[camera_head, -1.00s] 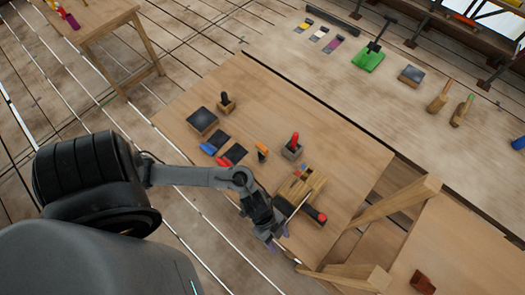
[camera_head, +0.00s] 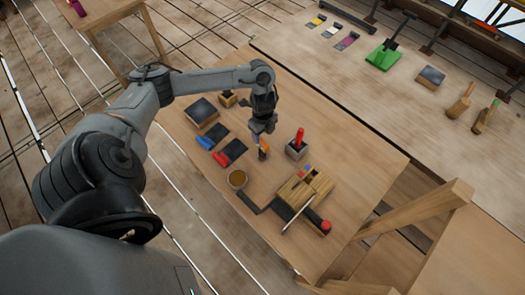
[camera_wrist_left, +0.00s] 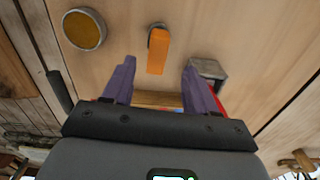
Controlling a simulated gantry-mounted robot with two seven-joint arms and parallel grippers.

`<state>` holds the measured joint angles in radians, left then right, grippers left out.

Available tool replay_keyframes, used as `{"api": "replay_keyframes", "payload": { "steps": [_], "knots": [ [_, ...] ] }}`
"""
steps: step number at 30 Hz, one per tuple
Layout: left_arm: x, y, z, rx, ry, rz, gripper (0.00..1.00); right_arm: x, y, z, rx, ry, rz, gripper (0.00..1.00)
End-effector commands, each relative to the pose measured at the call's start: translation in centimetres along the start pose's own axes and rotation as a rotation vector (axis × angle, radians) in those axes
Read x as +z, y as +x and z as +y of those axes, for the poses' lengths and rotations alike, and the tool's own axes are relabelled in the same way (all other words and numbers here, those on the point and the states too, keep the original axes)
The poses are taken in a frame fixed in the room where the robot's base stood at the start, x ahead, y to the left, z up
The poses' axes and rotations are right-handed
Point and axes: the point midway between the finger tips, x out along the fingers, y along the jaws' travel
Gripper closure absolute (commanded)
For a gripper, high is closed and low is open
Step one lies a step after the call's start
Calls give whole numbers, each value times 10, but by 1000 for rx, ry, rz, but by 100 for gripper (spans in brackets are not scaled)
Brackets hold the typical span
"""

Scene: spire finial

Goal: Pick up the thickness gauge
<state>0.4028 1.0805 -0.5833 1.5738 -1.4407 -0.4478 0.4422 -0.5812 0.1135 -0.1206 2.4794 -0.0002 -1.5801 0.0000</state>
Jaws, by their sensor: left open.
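The thickness gauge appears to be the small orange-handled piece (camera_head: 263,152) on the wooden table, partly hidden under my left gripper (camera_head: 261,135). In the left wrist view the orange piece (camera_wrist_left: 158,52), with a dark grey end, shows ahead between the purple fingers of my left gripper (camera_wrist_left: 157,75). The gripper is open and empty, and the fingers stand either side of the line of the orange piece. No contact shows. My right gripper is not in view.
A grey block with a red handle (camera_head: 297,147) stands close right of the orange piece. Blue- and red-handled dark pads (camera_head: 221,152) lie to its left. A round amber-topped tin (camera_head: 237,180) and a wooden block set (camera_head: 305,187) are nearer. Bare table lies toward the right.

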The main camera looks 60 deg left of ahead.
Motion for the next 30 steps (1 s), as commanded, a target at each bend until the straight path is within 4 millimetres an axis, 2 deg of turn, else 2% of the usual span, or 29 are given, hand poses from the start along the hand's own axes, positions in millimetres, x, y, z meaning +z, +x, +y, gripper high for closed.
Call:
{"api": "replay_keyframes", "payload": {
  "steps": [3, 10, 21, 30],
  "knots": [
    [0, 11, 0, 0, -1, 1, 43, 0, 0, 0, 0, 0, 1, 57],
    [-1, 23, 1, 0, 0, 0, 43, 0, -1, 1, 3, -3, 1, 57],
    [-3, 65, 5, -1, 0, -1, 43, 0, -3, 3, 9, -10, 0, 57],
    [-2, 68, 4, -3, 1, -1, 43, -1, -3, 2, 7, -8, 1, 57]
  ]
}}
